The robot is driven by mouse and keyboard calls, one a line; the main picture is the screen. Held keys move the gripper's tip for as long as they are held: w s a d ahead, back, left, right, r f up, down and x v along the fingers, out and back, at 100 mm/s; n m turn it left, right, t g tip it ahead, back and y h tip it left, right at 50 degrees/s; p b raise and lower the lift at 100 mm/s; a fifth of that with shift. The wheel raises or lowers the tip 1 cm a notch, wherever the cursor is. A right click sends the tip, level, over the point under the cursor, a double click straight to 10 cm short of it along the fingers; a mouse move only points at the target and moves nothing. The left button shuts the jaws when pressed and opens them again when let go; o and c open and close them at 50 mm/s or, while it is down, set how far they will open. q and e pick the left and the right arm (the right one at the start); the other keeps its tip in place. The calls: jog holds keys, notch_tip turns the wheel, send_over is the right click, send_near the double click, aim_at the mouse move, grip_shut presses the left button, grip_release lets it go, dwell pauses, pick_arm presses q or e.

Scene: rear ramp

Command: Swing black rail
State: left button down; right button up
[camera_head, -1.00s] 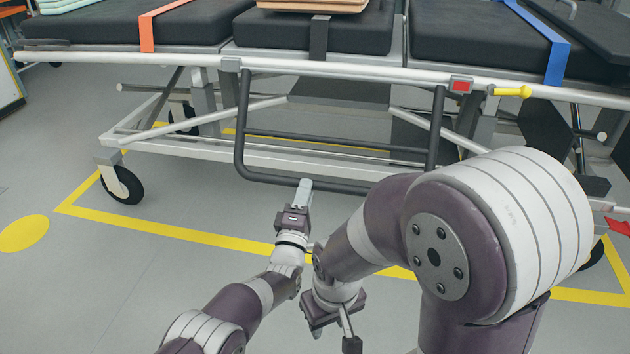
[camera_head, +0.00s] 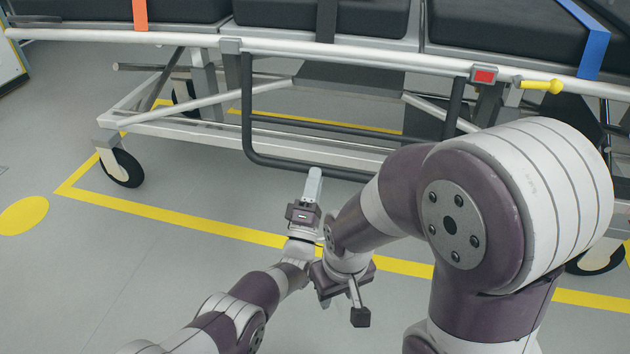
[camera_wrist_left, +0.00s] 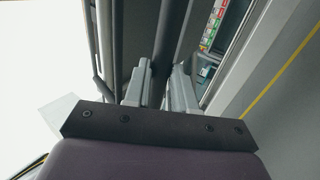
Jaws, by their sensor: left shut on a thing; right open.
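The black rail (camera_head: 247,110) is a U-shaped tube frame with a crossbar. It hangs below the white side bar of the stretcher (camera_head: 130,38), its bottom tube lowest. My left gripper (camera_head: 314,176) is shut on the bottom tube of the black rail. In the left wrist view the dark tube (camera_wrist_left: 170,45) runs between the two grey fingers (camera_wrist_left: 160,90). My right gripper (camera_head: 343,304) is open and empty, lower and to the right of the left one. My right arm hides the rail's lower right corner.
A red button (camera_head: 484,76) and a yellow handle (camera_head: 541,86) sit on the side bar at right. Orange (camera_head: 140,14) and blue (camera_head: 582,40) straps cross the black mattress. A caster wheel (camera_head: 122,168) stands at left. Grey floor with a yellow line (camera_head: 160,222) is clear at left.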

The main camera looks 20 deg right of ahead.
pick_arm(q)
jog(key=c, duration=0.9)
grip_release()
jog(key=shift+w+a, duration=0.1)
jog(key=shift+c, duration=0.2)
pick_arm(e)
jog(key=shift+r, duration=0.1)
pick_arm(q)
jog(key=p+v, duration=0.7)
jog(key=v, duration=0.5)
jog(key=shift+s+a, duration=0.2)
jog(key=shift+s, duration=0.1)
pick_arm(e)
notch_tip(320, 180, up, 7)
pick_arm(q)
jog(key=shift+f, duration=0.15)
pick_arm(e)
jog(key=shift+o, duration=0.3)
